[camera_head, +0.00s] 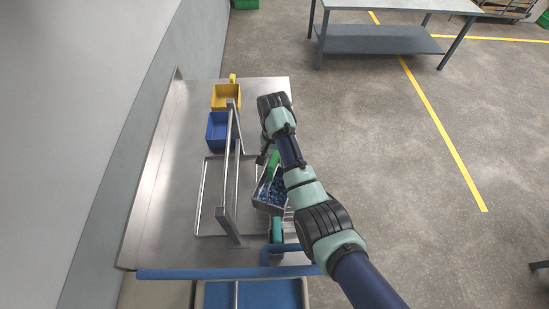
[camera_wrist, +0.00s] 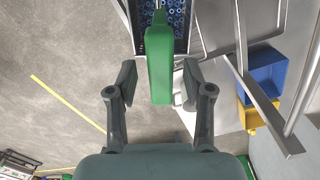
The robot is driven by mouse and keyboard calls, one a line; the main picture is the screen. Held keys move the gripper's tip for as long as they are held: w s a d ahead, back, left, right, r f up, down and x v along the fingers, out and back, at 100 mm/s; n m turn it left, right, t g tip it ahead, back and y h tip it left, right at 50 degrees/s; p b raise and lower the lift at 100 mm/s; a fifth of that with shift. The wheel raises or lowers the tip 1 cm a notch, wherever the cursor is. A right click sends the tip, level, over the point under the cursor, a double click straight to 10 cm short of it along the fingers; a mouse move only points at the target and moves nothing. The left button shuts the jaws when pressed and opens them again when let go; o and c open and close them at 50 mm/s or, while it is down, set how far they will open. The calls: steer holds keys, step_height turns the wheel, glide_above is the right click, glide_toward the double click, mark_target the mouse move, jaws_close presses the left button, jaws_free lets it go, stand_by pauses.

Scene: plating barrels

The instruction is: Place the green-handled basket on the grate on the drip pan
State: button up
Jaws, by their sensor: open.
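The green-handled basket (camera_head: 268,207) is a grey metal box of small blue parts, at the right side of the steel table in the head view, partly behind my arm. Its green handle (camera_head: 274,161) stands above it. In the wrist view the handle (camera_wrist: 160,68) reaches between the two fingers of my gripper (camera_wrist: 160,84), with gaps on both sides. My gripper is open and holds nothing. A shallow pan (camera_head: 203,197) lies left of the basket, under a metal rail. Some wire bars (camera_head: 289,214) show beside the basket; I cannot tell whether they are the grate.
The metal rail frame (camera_head: 229,170) stands upright between the pan's left part and the basket. A blue bin (camera_head: 217,131) and a yellow bin (camera_head: 226,97) stand farther back. A teal-handled item (camera_head: 277,231) is close in front of the basket. The table's left side is clear.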

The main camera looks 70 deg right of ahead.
step_height(320, 180, up, 10)
steer(key=p, duration=0.3)
steer(key=shift+r+p, duration=0.25)
steer(key=shift+p, duration=0.15)
